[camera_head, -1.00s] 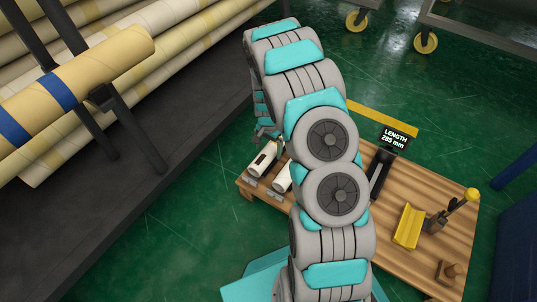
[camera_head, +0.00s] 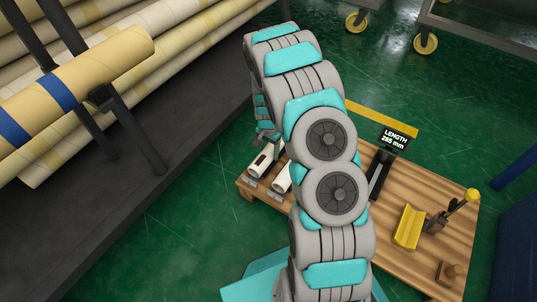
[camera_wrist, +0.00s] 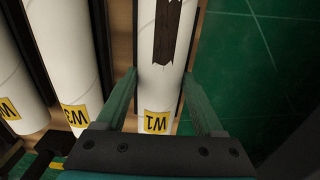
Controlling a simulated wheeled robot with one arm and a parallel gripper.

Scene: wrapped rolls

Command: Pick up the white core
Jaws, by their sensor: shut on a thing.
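A white core (camera_wrist: 155,95) with a dark, jagged patch and a yellow label lies between the two green fingers of my gripper (camera_wrist: 160,76) in the wrist view. My gripper is shut on it near the labelled end. Two more white cores, one in the middle (camera_wrist: 62,45) and one at the left (camera_wrist: 14,75), lie beside it, also with yellow labels. In the head view the dark-patched core (camera_head: 259,165) lies at the left corner of the wooden table, with another white core (camera_head: 281,181) beside it. My gripper (camera_head: 268,138) is partly hidden there by my arm.
The wooden table (camera_head: 400,262) also holds a yellow V-shaped block (camera_head: 408,227), a yellow-knobbed clamp (camera_head: 437,222) and a black "LENGTH 285 mm" display (camera_head: 395,139). Large wrapped rolls (camera_head: 80,85) lie on a dark rack at the left. Green floor is open beyond the table.

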